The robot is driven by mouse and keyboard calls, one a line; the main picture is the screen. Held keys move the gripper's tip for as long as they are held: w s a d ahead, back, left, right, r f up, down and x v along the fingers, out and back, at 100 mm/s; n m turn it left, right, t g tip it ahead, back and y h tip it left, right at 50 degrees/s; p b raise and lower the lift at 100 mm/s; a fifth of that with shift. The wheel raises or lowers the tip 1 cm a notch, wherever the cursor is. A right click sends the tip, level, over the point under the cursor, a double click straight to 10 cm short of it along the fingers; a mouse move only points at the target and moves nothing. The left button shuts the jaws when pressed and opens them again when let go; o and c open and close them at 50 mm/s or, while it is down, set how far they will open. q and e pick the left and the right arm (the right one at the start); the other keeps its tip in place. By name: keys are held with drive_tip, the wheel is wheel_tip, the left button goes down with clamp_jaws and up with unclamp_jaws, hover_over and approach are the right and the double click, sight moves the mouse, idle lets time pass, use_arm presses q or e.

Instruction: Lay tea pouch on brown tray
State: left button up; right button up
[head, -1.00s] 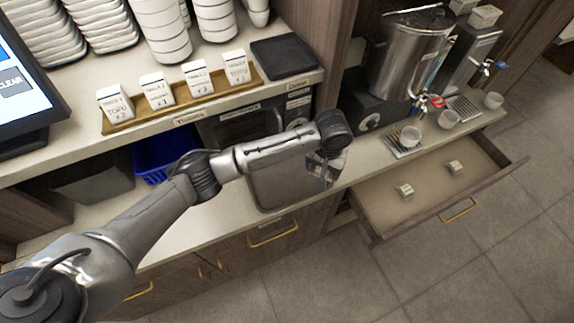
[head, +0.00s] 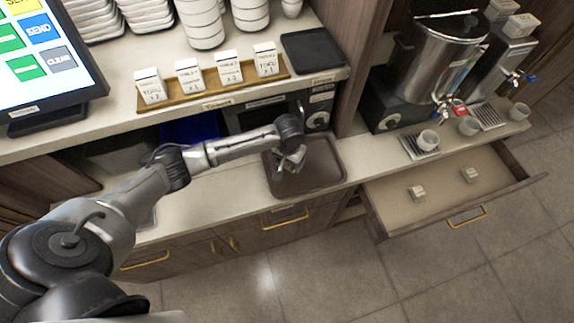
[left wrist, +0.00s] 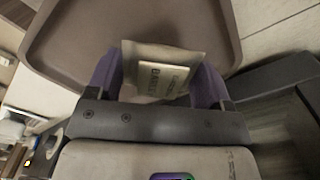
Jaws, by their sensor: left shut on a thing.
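The brown tray (head: 322,172) lies on the counter in the middle of the head view, and its rim and floor also show in the left wrist view (left wrist: 72,32). My left gripper (head: 290,160) is above the tray's left part. In the left wrist view my left gripper (left wrist: 160,85) has its purple fingers shut on the tea pouch (left wrist: 163,72), a pale flat packet with a printed label. The pouch is in front of the tray; I cannot tell whether it touches it. In the head view the pouch is mostly hidden by the gripper. My right gripper is not in view.
An open drawer (head: 440,197) with two small white boxes juts out at the right. A metal urn (head: 437,60) and cups stand behind it. A shelf with a yellow tray (head: 215,88) of labelled boxes overhangs the counter. A blue bin (head: 190,130) sits under it.

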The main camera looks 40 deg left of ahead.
sight(287, 167)
use_arm(q)
drive_tip(key=shift+s+a+f, duration=0.15)
drive_tip(key=shift+a+f, duration=0.05)
drive_tip(key=shift+a, duration=0.1)
drive_tip(key=shift+f, duration=1.95)
drive_tip(key=shift+f, duration=0.1)
drive_tip(key=o, duration=0.9)
